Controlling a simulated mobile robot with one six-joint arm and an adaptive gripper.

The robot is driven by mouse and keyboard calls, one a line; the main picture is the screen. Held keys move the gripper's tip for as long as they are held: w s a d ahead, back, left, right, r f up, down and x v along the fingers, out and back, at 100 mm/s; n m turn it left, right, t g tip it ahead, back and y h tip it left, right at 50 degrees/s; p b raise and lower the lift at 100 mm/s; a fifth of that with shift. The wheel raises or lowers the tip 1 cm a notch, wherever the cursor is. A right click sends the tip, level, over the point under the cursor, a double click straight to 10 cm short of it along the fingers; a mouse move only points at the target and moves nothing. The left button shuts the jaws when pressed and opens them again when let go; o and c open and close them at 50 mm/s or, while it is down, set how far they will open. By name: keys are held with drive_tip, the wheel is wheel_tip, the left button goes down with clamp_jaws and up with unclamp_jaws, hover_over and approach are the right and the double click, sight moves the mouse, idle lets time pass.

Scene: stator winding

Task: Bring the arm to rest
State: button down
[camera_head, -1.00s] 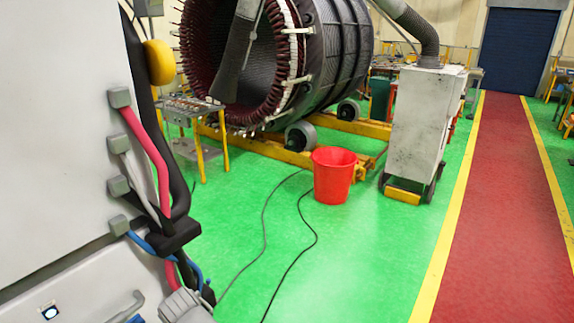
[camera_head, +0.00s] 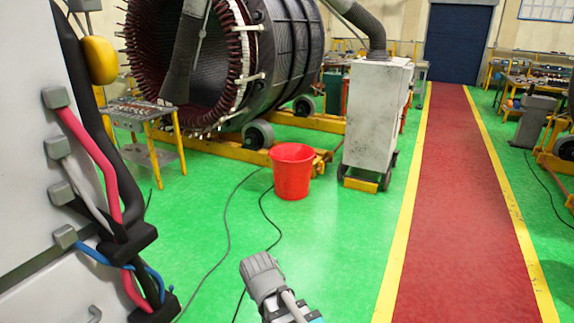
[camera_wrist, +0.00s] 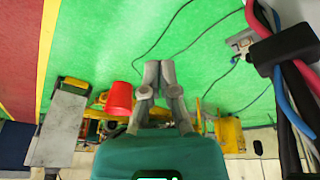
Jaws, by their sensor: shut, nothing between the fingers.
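My gripper (camera_wrist: 160,66) shows in the wrist view. Its two grey fingers are together at the tips, shut with nothing between them, over the green floor (camera_wrist: 205,45). A dark green body (camera_wrist: 160,155) sits behind the fingers. In the head view I cannot make out the fingers. A grey ribbed part (camera_head: 263,273) shows there at the bottom centre, cut off by the frame edge; I cannot tell for sure what it belongs to.
A red bucket (camera_head: 292,173) stands by the large stator (camera_head: 285,60) on its yellow frame. A white wheeled cabinet (camera_head: 372,115) stands right of it. Black cables (camera_head: 228,235) lie on the floor. A tool table (camera_head: 140,110) is at left. The red walkway (camera_head: 455,200) is clear.

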drive_tip(key=s+d+f+m+g+b, duration=0.1)
drive_tip(key=d+m, duration=0.1)
drive_tip(key=d, duration=1)
drive_tip(key=s+d+f+m+g+b, duration=0.1)
drive_tip(key=d+g, duration=0.1)
drive_tip(key=d, duration=1)
drive_tip(key=shift+s+d+f+m+h, duration=0.25)
drive_tip(key=shift+d+f+m+h, duration=0.05)
drive_tip(key=shift+d+f+m, duration=0.1)
drive_tip(key=shift+a, duration=0.1)
drive_tip(key=shift+a, duration=0.1)
